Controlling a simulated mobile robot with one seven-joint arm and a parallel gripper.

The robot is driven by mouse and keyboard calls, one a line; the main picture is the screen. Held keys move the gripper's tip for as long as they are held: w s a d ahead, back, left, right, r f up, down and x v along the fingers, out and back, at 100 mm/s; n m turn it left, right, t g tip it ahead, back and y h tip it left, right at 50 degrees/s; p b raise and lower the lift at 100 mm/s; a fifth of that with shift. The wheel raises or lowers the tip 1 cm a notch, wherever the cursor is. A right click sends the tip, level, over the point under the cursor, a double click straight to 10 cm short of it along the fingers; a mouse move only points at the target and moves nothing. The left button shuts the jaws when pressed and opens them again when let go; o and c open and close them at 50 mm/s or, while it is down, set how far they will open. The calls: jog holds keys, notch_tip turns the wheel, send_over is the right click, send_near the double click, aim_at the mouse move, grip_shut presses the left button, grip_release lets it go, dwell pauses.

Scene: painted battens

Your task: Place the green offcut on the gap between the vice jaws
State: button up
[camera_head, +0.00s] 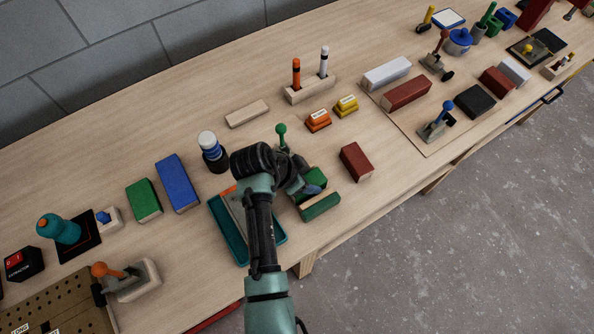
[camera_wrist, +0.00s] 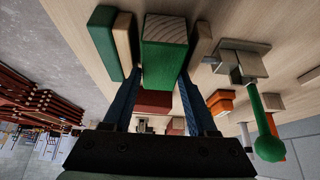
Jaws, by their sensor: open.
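The green offcut (camera_wrist: 165,48), a block with bare wood end grain, lies lengthwise between the two wood-lined vice jaws in the wrist view. The left jaw (camera_wrist: 102,45) is dark green with a pale liner (camera_wrist: 125,42); a pale liner (camera_wrist: 200,44) also shows on the other side. I cannot tell how deep the offcut sits. My gripper (camera_wrist: 159,80) is open, with a blue finger on either side of the offcut. In the head view, my arm partly hides the offcut (camera_head: 316,178); the front jaw (camera_head: 320,206) shows below it.
A green-knobbed lever (camera_head: 281,133) stands behind the vice. A teal tray (camera_head: 275,246) lies left of it, partly behind my arm. A dark red block (camera_head: 356,162) is to the right. A second green block (camera_head: 143,201) and a blue block (camera_head: 177,183) lie farther left.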

jog(key=shift+s+r, duration=0.2)
jog(key=shift+r, duration=0.3)
jog(key=v, duration=1.2)
jog(key=w+r+n+t+y, duration=0.15)
jog(key=w+r+t, duration=0.25)
jog(key=r, duration=0.6)
jog(key=w+r+n+t+y, duration=0.15)
jog(key=w+r+t, duration=0.25)
jog(key=r, duration=0.6)
jog(key=w+r+n+t+y, duration=0.15)
jog(key=w+r+t, duration=0.3)
jog(key=r, duration=0.45)
jog(key=s+d+r+n+t, duration=0.1)
jog(key=s+r, duration=0.4)
jog(key=r, duration=0.5)
jog(key=s+d+r+n+t, duration=0.2)
jog(key=s+r+t, duration=0.3)
jog(key=r, duration=0.5)
jog(key=s+d+r+n+t, duration=0.2)
jog(key=s+r+t, duration=0.3)
jog(key=r, duration=0.4)
jog(key=shift+s+r+n+b, duration=0.3)
jog(key=shift+s+r+n, duration=0.15)
jog(key=shift+n, duration=0.2)
